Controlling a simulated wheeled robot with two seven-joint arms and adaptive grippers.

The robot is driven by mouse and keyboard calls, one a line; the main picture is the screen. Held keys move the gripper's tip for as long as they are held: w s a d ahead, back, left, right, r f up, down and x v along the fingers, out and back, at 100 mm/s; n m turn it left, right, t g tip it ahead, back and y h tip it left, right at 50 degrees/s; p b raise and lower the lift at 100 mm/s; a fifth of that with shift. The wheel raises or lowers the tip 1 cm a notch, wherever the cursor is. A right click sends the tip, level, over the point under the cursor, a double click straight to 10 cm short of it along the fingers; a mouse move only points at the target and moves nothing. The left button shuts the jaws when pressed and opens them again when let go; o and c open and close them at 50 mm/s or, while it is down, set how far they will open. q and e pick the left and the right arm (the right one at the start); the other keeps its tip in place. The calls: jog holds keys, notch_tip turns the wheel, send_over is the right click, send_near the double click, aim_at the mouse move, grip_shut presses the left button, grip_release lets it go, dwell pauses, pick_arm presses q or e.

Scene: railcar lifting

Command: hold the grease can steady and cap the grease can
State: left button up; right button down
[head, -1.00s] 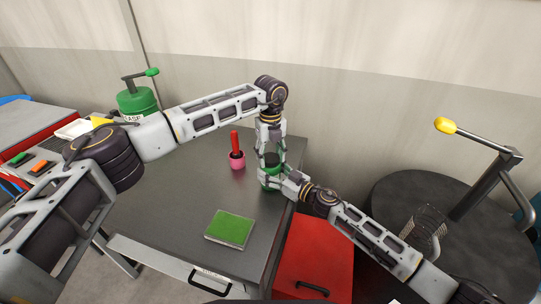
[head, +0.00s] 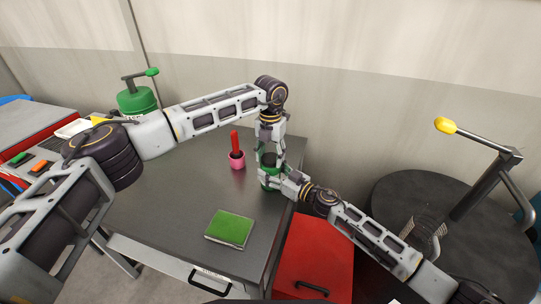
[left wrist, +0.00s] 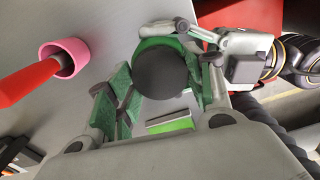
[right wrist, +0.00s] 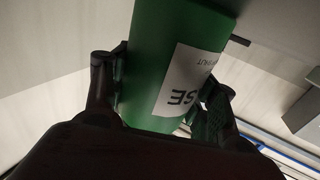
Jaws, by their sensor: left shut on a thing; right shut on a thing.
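The green grease can (head: 268,183) stands upright near the table's right edge. My right gripper (head: 279,181) is shut around its side; in the right wrist view the can (right wrist: 160,60) and its white label fill the space between the fingers. My left gripper (head: 271,156) points down from above and is shut on the black cap (left wrist: 162,73). In the left wrist view the round cap covers most of the can's green top (left wrist: 152,45). The cap is at the can's mouth; whether it is seated cannot be told.
A pink cup (head: 237,163) with a red-handled tool stands left of the can. A green book-like block (head: 229,229) lies at the table's front. A red cabinet (head: 313,258) is at the right. A larger green canister (head: 137,102) stands at the back left.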

pick_arm(q)
jog(key=m, duration=0.7)
jog(key=shift+w, duration=0.1)
jog(key=m, duration=0.7)
jog(key=o, duration=1.2)
jog(key=shift+r, duration=0.1)
notch_tip(320, 180, up, 12)
dwell(0.3)
pick_arm(e)
jog(key=shift+c, duration=1.9)
grip_release()
